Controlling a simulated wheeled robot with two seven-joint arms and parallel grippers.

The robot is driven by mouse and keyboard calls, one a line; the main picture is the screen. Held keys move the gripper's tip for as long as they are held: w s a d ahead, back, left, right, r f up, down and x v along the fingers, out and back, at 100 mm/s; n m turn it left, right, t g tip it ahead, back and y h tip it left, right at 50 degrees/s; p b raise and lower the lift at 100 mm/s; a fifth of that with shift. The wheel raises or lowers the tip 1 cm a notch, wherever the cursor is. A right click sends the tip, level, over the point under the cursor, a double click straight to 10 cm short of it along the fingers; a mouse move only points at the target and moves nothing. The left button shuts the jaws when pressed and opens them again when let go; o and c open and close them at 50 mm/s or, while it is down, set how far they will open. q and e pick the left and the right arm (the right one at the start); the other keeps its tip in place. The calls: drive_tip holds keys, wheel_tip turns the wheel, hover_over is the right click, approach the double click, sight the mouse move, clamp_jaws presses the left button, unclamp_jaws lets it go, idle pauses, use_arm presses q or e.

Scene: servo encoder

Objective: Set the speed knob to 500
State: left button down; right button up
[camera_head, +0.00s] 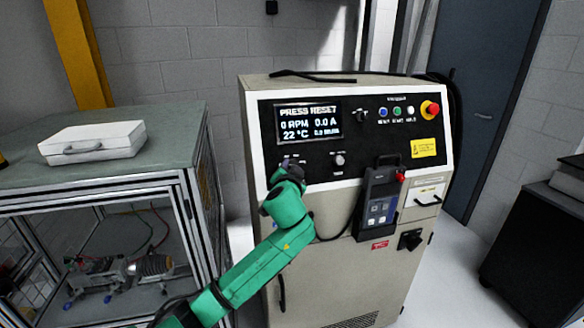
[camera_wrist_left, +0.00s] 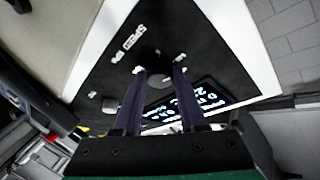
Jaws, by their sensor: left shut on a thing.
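The speed knob (camera_wrist_left: 159,81) is a small round grey knob on the black panel below the display, beside a white label that seems to read SPEED RPM. My left gripper (camera_head: 289,163) is at this knob in the head view and hides most of it. In the left wrist view the two dark fingers of the gripper (camera_wrist_left: 160,73) sit on either side of the knob, shut on it. The knob's pointer and scale are too blurred to read. The display (camera_head: 309,121) shows PRESS RESET, 0 RPM, 0.0 A and 22 °C. My right gripper is not in view.
A second knob (camera_head: 338,160) sits just right of my gripper. A handheld pendant (camera_head: 378,200) hangs on the cabinet front. Coloured buttons (camera_head: 397,111) and a red emergency stop (camera_head: 430,110) are at the upper right. A bench with a white case (camera_head: 97,142) stands left.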

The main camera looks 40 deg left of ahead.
use_arm(q)
drive_tip(key=shift+c, duration=2.3)
unclamp_jaws()
drive_tip(key=b+v, duration=0.3)
drive_tip(key=v, duration=1.1)
drive_tip(key=shift+s+d+b, duration=0.2)
drive_tip(key=shift+s+b, duration=0.05)
drive_tip(key=shift+b, duration=0.15)
drive_tip(key=shift+f, duration=0.15)
